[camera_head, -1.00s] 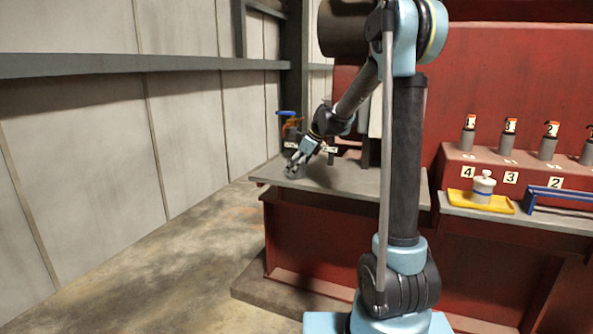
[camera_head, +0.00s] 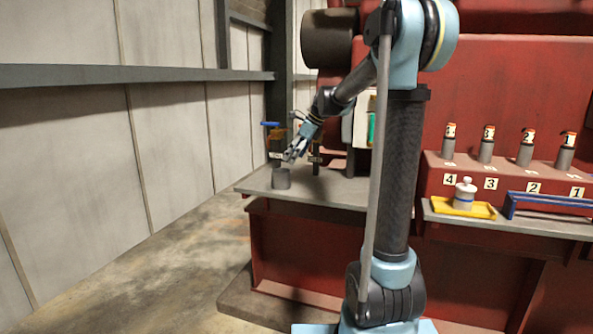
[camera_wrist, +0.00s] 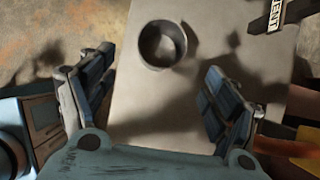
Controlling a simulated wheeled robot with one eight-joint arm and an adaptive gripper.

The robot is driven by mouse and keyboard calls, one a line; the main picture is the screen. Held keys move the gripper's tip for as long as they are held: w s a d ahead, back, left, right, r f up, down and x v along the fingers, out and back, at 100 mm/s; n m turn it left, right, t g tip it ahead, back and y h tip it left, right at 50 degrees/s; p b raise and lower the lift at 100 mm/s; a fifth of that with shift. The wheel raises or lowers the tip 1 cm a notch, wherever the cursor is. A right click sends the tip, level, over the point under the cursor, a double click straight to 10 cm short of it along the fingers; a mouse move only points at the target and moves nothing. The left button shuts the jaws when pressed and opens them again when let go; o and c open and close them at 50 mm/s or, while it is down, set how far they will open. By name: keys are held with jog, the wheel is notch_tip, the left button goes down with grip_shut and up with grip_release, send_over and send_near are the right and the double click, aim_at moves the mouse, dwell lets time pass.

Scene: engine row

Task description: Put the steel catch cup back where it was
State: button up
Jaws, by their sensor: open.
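The steel catch cup (camera_head: 281,179) stands upright on the left end of the grey bench top (camera_head: 330,191). In the wrist view the cup (camera_wrist: 146,56) shows from above, its round mouth open and its inside dark. My gripper (camera_head: 290,157) is just above the cup in the head view, apart from it. In the wrist view my gripper (camera_wrist: 158,95) has its two fingers spread wide with nothing between them, and the cup lies beyond the fingertips.
A blue-handled valve (camera_head: 271,125) stands behind the cup, with small label plates near it. A dark labelled bar (camera_wrist: 275,22) lies to the cup's right. A white bottle (camera_head: 465,193) sits on a yellow tray (camera_head: 483,210) at the right. Numbered grey cylinders stand behind it.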

jog(key=s+d+f+n+h, duration=0.1)
jog(key=s+d+f+n, duration=0.2)
jog(key=s, duration=0.4)
jog(key=s+d+f+n+h, duration=0.1)
jog(key=s+d+n, duration=0.3)
jog(key=s, duration=0.3)
jog(key=s+d+f+n+h, duration=0.1)
jog(key=s+d+f+n, duration=0.2)
jog(key=s, duration=0.4)
jog(key=s+d+f+n+h, duration=0.1)
jog(key=s+d+f+n, duration=0.3)
jog(key=s, duration=0.5)
jog(key=s+d+f+n+h, duration=0.1)
jog(key=s+d+f+n, duration=0.4)
jog(key=s+f+n, duration=0.3)
jog(key=shift+s+f+h, duration=0.3)
jog(key=shift+s+f, duration=0.1)
jog(key=shift+f, duration=0.2)
jog(key=shift+a, duration=0.1)
